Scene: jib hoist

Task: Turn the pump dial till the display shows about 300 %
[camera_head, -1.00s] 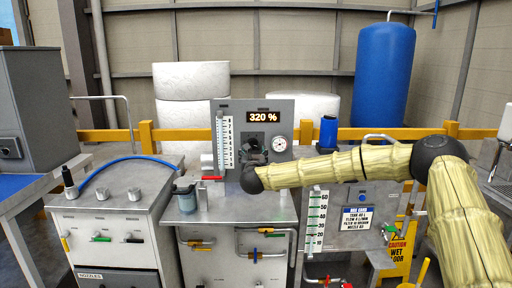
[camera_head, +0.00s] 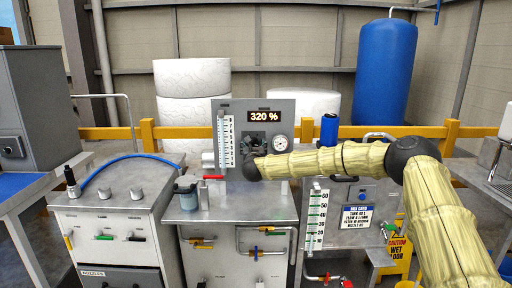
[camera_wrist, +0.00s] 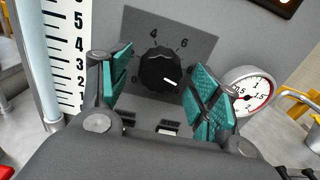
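The pump dial (camera_wrist: 160,70) is a black knurled knob on a grey plate. Its white mark points right and slightly down in the wrist view. My gripper (camera_wrist: 160,82) is open, with one teal pad on each side of the dial and a visible gap on both sides. In the head view my gripper (camera_head: 256,152) is in front of the grey pump panel (camera_head: 285,107) and partly hides the dial area. The display (camera_head: 263,117) above the dial reads 320 %.
A white scale tube (camera_head: 224,140) stands left of the dial, and a round gauge (camera_head: 280,144) sits to its right. A grey jar (camera_head: 186,196) and a red handle (camera_head: 213,178) are on the bench below. A blue canister (camera_head: 329,130) stands behind my arm.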

